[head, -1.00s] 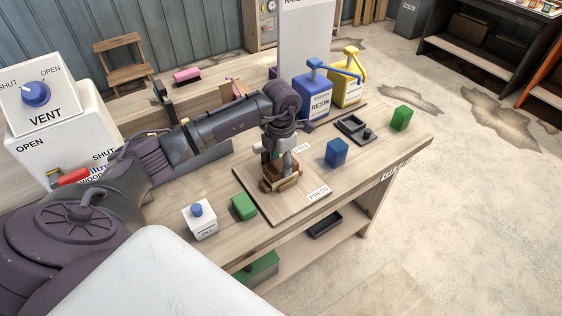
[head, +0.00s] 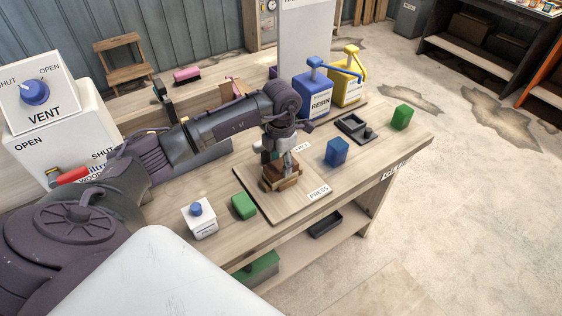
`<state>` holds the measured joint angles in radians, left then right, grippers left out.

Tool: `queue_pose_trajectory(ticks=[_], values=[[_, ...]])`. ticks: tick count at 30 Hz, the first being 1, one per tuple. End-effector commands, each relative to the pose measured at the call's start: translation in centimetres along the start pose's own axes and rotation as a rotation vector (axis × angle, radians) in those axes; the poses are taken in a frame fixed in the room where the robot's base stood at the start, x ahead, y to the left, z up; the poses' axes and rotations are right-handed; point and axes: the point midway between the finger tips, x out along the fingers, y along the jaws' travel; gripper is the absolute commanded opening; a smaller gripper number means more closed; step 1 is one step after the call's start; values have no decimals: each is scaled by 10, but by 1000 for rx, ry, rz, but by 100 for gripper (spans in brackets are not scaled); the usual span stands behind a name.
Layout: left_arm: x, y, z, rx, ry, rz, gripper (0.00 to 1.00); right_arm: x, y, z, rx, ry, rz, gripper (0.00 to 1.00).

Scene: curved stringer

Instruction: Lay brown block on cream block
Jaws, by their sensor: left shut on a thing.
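My left gripper (head: 281,160) points down over the wooden press board and is shut on the brown block (head: 271,171). The cream block (head: 288,184) shows just below and in front of the brown block, low over the board. The brown block appears to be at the cream block's top, but the fingers hide part of both and I cannot tell if they are fully touching. My right gripper is not in view.
The press board (head: 303,208) lies on the workbench. A blue block (head: 337,152), a dark tray (head: 352,128) and another green block (head: 401,117) stand to the right.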

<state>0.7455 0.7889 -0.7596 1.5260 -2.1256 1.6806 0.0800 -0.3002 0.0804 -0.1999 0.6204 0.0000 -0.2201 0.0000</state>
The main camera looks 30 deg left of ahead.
Motion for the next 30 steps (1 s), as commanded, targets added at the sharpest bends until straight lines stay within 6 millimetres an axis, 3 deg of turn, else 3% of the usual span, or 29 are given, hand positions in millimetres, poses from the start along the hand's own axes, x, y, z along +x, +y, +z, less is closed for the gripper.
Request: queue_pose_trajectory(ticks=[8,9,14,21,25,30], values=[[4,0,0,-1,0,0,16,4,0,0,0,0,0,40],[4,0,0,-1,0,0,53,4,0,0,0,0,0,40],[3,0,0,-1,0,0,79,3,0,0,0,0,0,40],[3,0,0,0,0,0,80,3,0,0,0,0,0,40],[4,0,0,0,0,0,100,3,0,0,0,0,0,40],[4,0,0,0,0,0,100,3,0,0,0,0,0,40]])
